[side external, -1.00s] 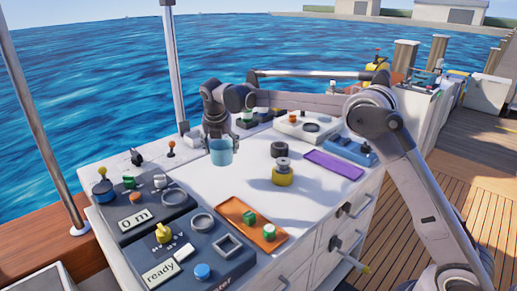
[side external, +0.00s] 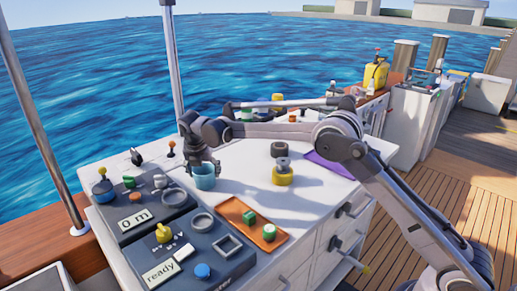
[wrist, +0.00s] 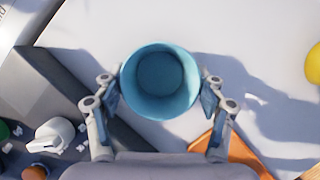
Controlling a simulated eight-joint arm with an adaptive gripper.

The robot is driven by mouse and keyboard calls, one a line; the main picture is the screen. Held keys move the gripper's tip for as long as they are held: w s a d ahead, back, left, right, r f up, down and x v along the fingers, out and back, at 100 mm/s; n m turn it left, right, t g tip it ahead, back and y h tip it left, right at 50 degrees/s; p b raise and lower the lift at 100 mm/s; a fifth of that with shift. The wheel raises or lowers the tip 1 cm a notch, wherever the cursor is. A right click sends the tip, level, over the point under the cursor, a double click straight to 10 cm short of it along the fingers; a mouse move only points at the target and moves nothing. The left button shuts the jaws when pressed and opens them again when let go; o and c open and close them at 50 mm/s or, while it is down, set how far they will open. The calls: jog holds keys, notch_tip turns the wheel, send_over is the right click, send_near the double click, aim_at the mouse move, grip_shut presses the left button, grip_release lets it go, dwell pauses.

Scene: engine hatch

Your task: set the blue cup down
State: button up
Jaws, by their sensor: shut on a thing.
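The blue cup (side external: 204,177) is upright between the fingers of my gripper (side external: 204,165), near the right edge of the dark control panel. In the wrist view the cup (wrist: 160,82) is seen from above and looks empty inside. The two fingers of my gripper (wrist: 160,95) press on its left and right sides. I cannot tell for certain whether the cup's base touches the white worktop (side external: 235,210) or hangs just above it.
The dark control panel (side external: 150,214) with knobs and rings lies left of the cup. An orange tray (side external: 233,208) with green pieces is in front. A yellow cylinder (side external: 283,178) and a purple mat (side external: 330,165) lie to the right. White worktop between them is clear.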

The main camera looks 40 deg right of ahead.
jog(key=o, duration=1.2)
jog(key=shift+f, duration=0.1)
jog(key=shift+c, duration=0.2)
jog(key=s+r+m, duration=0.3)
jog(key=s+r, duration=0.2)
jog(key=r, duration=0.3)
jog(key=s+r+m, duration=0.2)
jog(key=s+r, duration=0.2)
jog(key=r, duration=0.4)
jog(key=s+d+r+m+t+y, duration=0.1)
jog(key=s+d+m+y, duration=0.15)
jog(key=s+m, duration=0.6)
jog(key=s+d+f+m+t, duration=0.1)
jog(key=s+f+m, duration=0.3)
jog(key=s, duration=0.6)
jog(key=s+d+f+m+t, duration=0.1)
jog(key=s+f+m, duration=0.4)
jog(key=s+m, duration=0.4)
jog(key=shift+s+d+f+t+y, duration=0.15)
jog(key=shift+s+d+t+y, duration=0.2)
jog(key=shift+s, duration=0.8)
